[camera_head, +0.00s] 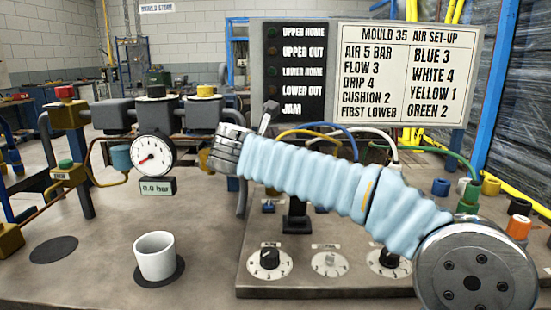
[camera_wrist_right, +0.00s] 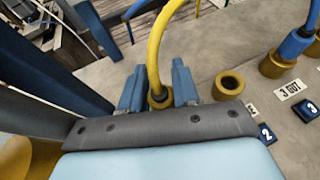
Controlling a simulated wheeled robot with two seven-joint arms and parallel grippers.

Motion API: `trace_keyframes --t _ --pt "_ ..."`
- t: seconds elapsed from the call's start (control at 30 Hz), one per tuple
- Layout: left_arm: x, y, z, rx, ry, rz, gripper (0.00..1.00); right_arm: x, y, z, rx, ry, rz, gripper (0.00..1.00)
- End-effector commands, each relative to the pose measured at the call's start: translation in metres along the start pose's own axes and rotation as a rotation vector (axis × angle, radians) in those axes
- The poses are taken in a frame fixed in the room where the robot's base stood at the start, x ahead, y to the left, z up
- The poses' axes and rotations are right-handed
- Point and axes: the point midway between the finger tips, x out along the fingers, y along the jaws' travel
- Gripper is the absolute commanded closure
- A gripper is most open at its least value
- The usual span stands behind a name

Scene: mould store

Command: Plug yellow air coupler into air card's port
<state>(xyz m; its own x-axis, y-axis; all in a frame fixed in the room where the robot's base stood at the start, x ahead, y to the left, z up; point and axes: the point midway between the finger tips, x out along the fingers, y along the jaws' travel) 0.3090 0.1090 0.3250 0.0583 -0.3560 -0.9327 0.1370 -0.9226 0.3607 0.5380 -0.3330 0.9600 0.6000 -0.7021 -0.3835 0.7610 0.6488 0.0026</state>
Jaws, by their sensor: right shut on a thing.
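The air card (camera_head: 400,75) on the board lists Blue 3, White 4, Yellow 1 and Green 2. My right gripper (camera_wrist_right: 158,90) is shut on the yellow coupler, with a blue finger on each side. The yellow hose (camera_wrist_right: 154,45) rises from its brass end (camera_wrist_right: 160,98). I cannot tell whether this end is seated in a port, as the gripper body hides what lies below. An empty brass port (camera_wrist_right: 229,83) is just right of the gripper. In the head view the yellow hose (camera_head: 300,131) drops behind my right arm. My left gripper is not in view.
A blue coupler (camera_wrist_right: 296,42) stands in the brass port marked 3 OUT. Blue tags 2 (camera_wrist_right: 266,132) and 3 (camera_wrist_right: 307,110) are nearby. White (camera_head: 392,140) and green (camera_head: 450,154) hoses are at right. A gauge (camera_head: 151,155) and white cup (camera_head: 155,256) are at left.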

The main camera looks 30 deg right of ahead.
Motion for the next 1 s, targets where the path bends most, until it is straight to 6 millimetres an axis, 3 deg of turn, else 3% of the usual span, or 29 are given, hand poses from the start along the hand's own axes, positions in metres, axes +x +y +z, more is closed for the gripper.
trace_keyframes --t 0.93,0.97,1.0 --pt "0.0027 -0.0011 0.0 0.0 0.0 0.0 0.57 0.0031 0.0001 -0.0074 0.0 0.0 0.0 1.0" --pt "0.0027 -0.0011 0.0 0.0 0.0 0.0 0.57 0.0031 0.0001 -0.0073 0.0 0.0 0.0 0.68" --pt "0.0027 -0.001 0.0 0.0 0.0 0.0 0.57 0.003 0.0001 -0.0071 0.0 0.0 0.0 0.62"
